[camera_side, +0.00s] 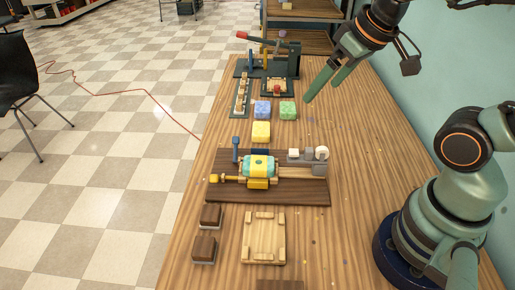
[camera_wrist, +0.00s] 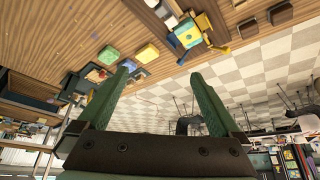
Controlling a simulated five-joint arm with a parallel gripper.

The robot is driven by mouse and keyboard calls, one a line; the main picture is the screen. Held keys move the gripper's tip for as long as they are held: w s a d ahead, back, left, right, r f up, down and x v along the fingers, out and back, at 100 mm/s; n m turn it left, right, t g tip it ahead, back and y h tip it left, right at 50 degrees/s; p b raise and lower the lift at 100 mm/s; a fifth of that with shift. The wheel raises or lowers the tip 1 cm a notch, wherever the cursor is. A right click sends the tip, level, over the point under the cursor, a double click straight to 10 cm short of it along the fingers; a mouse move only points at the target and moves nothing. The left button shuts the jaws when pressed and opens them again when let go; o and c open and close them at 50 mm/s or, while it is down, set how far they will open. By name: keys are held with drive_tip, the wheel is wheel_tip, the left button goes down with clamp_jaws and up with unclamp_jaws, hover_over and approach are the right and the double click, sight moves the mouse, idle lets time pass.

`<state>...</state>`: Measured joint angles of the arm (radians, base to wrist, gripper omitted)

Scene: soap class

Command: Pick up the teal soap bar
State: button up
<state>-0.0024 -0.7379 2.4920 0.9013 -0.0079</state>
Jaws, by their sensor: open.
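A green bar with a bumpy top (camera_side: 287,111) lies on the wooden table, right of a lavender-blue bar (camera_side: 262,109). It is the loose bar closest to teal; I cannot tell its exact shade. A yellow bar (camera_side: 261,131) lies nearer the side camera. My gripper (camera_side: 322,92) is open and empty, raised above the table to the right of the green bar and apart from it. In the wrist view my open fingers (camera_wrist: 160,72) point toward the table edge and floor.
A machine with a teal and yellow drum (camera_side: 260,167) stands on a dark board nearer the side camera. A dark press (camera_side: 273,62) stands behind the bars, with a slotted rack (camera_side: 240,96) at its left. A wooden tray (camera_side: 264,239) and brown blocks (camera_side: 209,216) lie in front.

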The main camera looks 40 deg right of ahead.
drive_tip(key=w+a+f+n+g, duration=0.3)
drive_tip(key=w+a+f+n, duration=0.1)
drive_tip(key=w+n, duration=0.15)
drive_tip(key=n+g, duration=0.3)
approach(258, 162)
drive_tip(key=f, duration=0.8)
drive_tip(key=shift+s+f, duration=0.2)
drive_tip(key=shift+f, duration=0.1)
drive_tip(key=c, duration=1.5)
drive_tip(key=shift+r, duration=0.1)
